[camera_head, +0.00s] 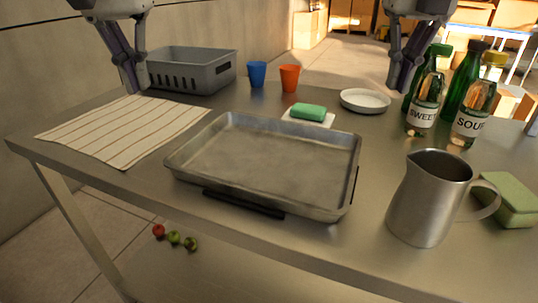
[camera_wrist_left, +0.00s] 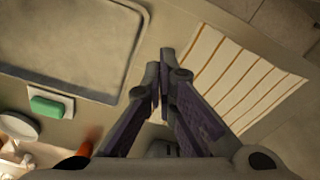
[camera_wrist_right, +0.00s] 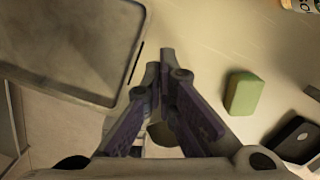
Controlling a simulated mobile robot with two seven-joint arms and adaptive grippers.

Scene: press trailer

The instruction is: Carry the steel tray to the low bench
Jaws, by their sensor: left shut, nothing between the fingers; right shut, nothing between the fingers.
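The steel tray (camera_head: 265,165) lies flat and empty on the metal worktop, with a dark strip along its front side. It also shows in the left wrist view (camera_wrist_left: 60,45) and the right wrist view (camera_wrist_right: 65,45). My left gripper (camera_head: 132,90) is shut and empty, above the back left of the worktop; its fingertips also show in the left wrist view (camera_wrist_left: 160,65). My right gripper (camera_head: 394,88) is shut and empty, behind and right of the tray, near the bottles; its fingertips show in the right wrist view (camera_wrist_right: 160,65). Neither touches the tray. I cannot identify the low bench.
A striped cloth (camera_head: 125,130) lies left of the tray. Behind are a grey crate (camera_head: 190,75), blue (camera_head: 257,73) and orange (camera_head: 289,78) cups, a green sponge (camera_head: 308,111) and a white dish (camera_head: 365,101). A steel pitcher (camera_head: 425,200) and labelled bottles (camera_head: 425,105) stand right.

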